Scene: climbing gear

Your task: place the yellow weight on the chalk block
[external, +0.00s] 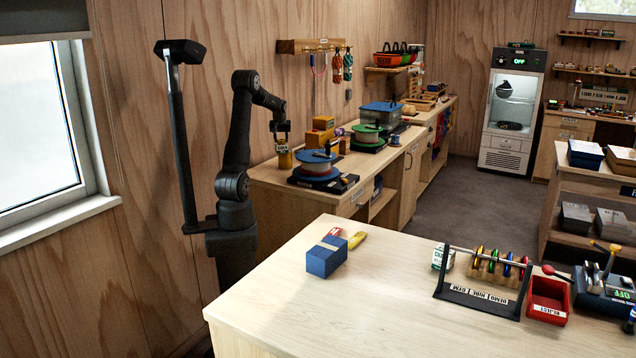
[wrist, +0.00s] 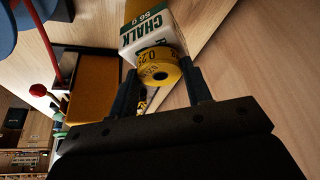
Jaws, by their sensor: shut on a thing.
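My gripper (external: 283,137) is over the near end of the side bench, and in the wrist view (wrist: 165,85) its two dark fingers are closed on the sides of the yellow weight (wrist: 158,56). The weight is a round yellow piece marked 0.25 with a dark hole. The chalk block (wrist: 145,32), white with green lettering, is right beyond the weight in the wrist view. The weight covers part of it. I cannot tell whether they touch. In the external view I cannot pick this block out clearly.
An orange-yellow box (external: 320,133) and a blue spool (external: 315,172) stand close by on the side bench (external: 262,178). A green spool (external: 367,135) is farther along. The front table (external: 300,305) carries a blue box (external: 326,259) and a display rack (external: 478,292), with clear room between.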

